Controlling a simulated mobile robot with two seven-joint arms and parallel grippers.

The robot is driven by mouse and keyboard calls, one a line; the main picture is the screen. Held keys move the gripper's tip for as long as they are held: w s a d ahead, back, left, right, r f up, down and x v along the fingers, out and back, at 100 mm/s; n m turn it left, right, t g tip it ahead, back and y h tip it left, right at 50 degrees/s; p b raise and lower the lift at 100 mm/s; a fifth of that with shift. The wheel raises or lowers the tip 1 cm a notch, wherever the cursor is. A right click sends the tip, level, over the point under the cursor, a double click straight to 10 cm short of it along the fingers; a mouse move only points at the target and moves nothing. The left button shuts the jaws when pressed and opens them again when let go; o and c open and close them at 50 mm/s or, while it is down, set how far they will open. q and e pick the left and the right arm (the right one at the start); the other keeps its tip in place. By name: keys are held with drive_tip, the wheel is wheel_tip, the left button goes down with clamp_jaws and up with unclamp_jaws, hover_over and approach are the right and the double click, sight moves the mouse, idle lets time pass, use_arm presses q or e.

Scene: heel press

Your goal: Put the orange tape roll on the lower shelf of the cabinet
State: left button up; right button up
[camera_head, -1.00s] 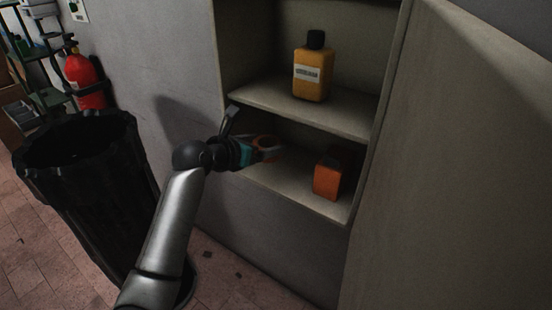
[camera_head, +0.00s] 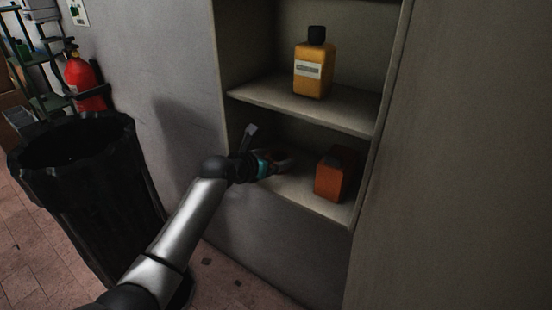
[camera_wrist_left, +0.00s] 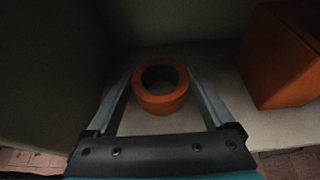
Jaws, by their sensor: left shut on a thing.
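The orange tape roll (camera_wrist_left: 162,103) is between the fingers of my left gripper (camera_wrist_left: 161,82), its hole facing up in the left wrist view. The gripper is shut on it, one finger at each side. In the head view my left gripper (camera_head: 280,163) reaches into the lower compartment of the cabinet, over the lower shelf (camera_head: 308,200). The roll is dark and mostly hidden there. I cannot tell whether it touches the shelf. My right gripper is not in view.
An orange box-like container (camera_head: 332,176) stands on the lower shelf, right of the gripper; it also shows in the left wrist view (camera_wrist_left: 282,60). A yellow bottle (camera_head: 313,70) stands on the upper shelf (camera_head: 300,105). A black bin (camera_head: 85,190) and red extinguisher (camera_head: 82,78) are at left.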

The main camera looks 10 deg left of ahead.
use_arm(q)
drive_tip(key=shift+f, duration=0.1)
drive_tip(key=o, duration=1.3)
drive_tip(key=shift+c, duration=0.2)
drive_tip(key=shift+s+r, duration=0.2)
drive_tip(key=shift+r, duration=0.1)
drive_tip(key=p+v, duration=0.3)
drive_tip(key=v, duration=0.8)
drive_tip(key=shift+s+a, duration=0.2)
drive_tip(key=shift+s, duration=0.05)
